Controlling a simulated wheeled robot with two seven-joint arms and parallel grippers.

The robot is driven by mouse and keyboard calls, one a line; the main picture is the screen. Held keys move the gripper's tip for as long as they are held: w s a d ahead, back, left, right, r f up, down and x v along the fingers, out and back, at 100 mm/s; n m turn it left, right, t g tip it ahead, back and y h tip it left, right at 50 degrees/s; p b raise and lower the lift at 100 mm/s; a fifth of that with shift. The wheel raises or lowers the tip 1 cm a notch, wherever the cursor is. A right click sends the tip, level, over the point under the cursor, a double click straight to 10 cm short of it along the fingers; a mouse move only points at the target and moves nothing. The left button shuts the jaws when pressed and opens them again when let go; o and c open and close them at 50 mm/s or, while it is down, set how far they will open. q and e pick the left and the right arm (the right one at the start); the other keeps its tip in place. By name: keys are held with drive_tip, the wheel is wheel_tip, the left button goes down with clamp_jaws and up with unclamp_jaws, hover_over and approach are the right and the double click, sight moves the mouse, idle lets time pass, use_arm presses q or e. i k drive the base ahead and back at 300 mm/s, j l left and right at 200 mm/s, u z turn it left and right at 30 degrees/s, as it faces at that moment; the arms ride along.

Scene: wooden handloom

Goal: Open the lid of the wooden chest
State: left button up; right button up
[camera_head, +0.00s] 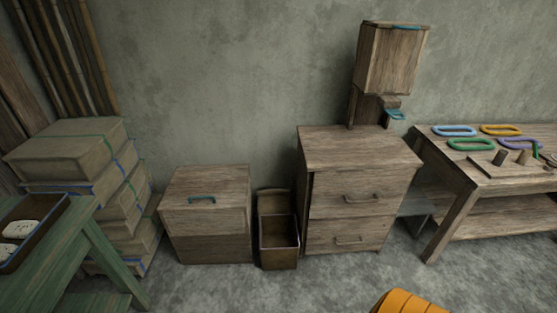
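The wooden chest (210,249) stands on the floor against the wall, left of centre. Its lid (215,180) is shut, with no gap showing. A teal handle (201,199) is on the lid near its front edge. Neither of my grippers shows in this view, so nothing of mine is seen touching the chest or its handle.
A narrow open bin (280,262) and a drawer cabinet (347,216) stand right of the chest. Stacked bales (75,150) and a green table (62,235) are left. A workbench (443,215) is far right. Floor before the chest is clear; an orange ribbed object (408,303) shows at the bottom.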

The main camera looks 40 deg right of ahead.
sight(214, 186)
drive_tip(key=z, duration=0.8)
drive_tip(key=i+z, duration=0.15)
drive_tip(key=i, duration=0.25)
